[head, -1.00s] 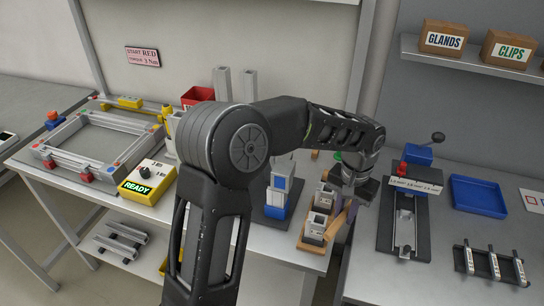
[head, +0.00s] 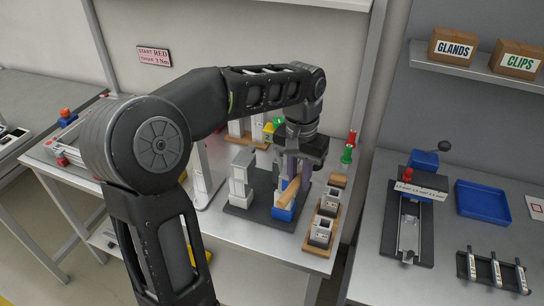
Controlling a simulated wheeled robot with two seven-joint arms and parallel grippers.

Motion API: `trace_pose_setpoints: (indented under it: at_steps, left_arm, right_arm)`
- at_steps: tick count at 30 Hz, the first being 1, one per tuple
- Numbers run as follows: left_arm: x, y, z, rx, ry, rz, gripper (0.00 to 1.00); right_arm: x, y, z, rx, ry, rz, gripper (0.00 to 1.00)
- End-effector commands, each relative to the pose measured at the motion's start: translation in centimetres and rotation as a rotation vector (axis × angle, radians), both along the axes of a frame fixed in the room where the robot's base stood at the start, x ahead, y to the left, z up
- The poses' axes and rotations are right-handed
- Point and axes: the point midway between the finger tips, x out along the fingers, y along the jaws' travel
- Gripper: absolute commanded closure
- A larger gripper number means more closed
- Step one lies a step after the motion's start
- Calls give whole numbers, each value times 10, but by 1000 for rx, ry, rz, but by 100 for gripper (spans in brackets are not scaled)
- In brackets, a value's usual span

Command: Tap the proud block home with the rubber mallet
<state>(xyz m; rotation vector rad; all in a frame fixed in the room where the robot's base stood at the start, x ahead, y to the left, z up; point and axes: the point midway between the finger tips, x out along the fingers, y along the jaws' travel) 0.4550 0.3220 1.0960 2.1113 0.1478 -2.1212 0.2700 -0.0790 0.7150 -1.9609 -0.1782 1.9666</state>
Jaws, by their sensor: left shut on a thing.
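My left gripper (head: 291,180) points down over the near bench and is shut on a light wooden handle (head: 288,192), which I take to be the rubber mallet's. The handle slants across the front of a blue and grey block assembly (head: 284,213). The mallet's head cannot be made out, and I cannot tell whether it touches anything. The blue assembly stands on a dark base plate (head: 262,223), beside an upright grey block piece (head: 240,182). Which block stands proud cannot be told, as the gripper and handle cover part of the assembly. My right gripper is not in view.
A wooden tray (head: 312,245) with grey sockets lies just right of the dark plate. Red and green pieces (head: 347,154) stand behind it. A black clamp fixture (head: 408,235) and a blue tray (head: 482,201) are on the right bench.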

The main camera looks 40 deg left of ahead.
Motion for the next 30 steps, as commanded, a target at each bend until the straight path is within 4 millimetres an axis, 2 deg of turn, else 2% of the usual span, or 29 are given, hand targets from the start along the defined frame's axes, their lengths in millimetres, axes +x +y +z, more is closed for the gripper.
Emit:
trace_pose_setpoints:
  at_steps: [1,3,8,21,30]
  left_arm:
    - [-12,14,20,7,-5,25,100]
    - [-27,26,35,15,-1,45,100]
    - [-47,40,54,29,7,70,100]
    - [-50,41,55,32,7,70,100]
    - [-50,41,36,32,7,70,100]
  right_arm:
    - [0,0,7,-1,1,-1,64]
    - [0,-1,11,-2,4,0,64]
    - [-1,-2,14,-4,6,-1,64]
    - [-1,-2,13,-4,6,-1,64]
    - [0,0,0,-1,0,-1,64]
